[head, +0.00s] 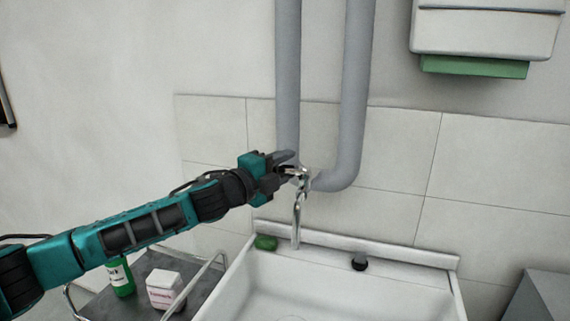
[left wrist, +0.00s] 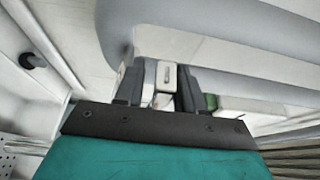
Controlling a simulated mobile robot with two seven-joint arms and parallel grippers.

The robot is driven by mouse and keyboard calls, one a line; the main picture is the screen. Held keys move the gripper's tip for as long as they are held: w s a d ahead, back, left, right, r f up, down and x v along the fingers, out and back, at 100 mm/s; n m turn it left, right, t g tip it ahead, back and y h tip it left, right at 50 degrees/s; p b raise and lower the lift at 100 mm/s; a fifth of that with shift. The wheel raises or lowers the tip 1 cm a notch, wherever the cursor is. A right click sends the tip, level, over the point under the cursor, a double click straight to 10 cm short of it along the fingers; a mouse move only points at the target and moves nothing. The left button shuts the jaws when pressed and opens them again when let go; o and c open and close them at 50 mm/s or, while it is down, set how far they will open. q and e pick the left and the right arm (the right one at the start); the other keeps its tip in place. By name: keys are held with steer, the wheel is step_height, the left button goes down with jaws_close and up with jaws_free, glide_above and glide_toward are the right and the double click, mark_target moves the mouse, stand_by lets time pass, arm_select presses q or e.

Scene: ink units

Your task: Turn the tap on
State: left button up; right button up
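The tap (head: 297,222) is a shiny metal spout rising at the back left of the white sink (head: 345,250). Its upper end is partly hidden by my left gripper (head: 290,168), which reaches in from the left at the tap's top. In the left wrist view, a pale lever-like piece of the tap (left wrist: 166,76) stands between the two dark fingers of my left gripper (left wrist: 160,88). Little space shows on either side of it, and I cannot tell whether the fingers press on it. My right gripper is not in view.
Grey pipes (head: 288,75) run down the wall just behind the tap. A green item (head: 265,242) and a black knob-like piece (head: 359,264) sit on the sink's back ledge. A trolley (head: 205,272) at lower left holds a green bottle (head: 121,280) and a white box (head: 163,290).

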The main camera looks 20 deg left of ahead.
arm_select(q)
steer(key=shift+w+d, duration=0.1)
steer(key=shift+w, duration=0.15)
steer(key=shift+c, duration=0.3)
jaws_close()
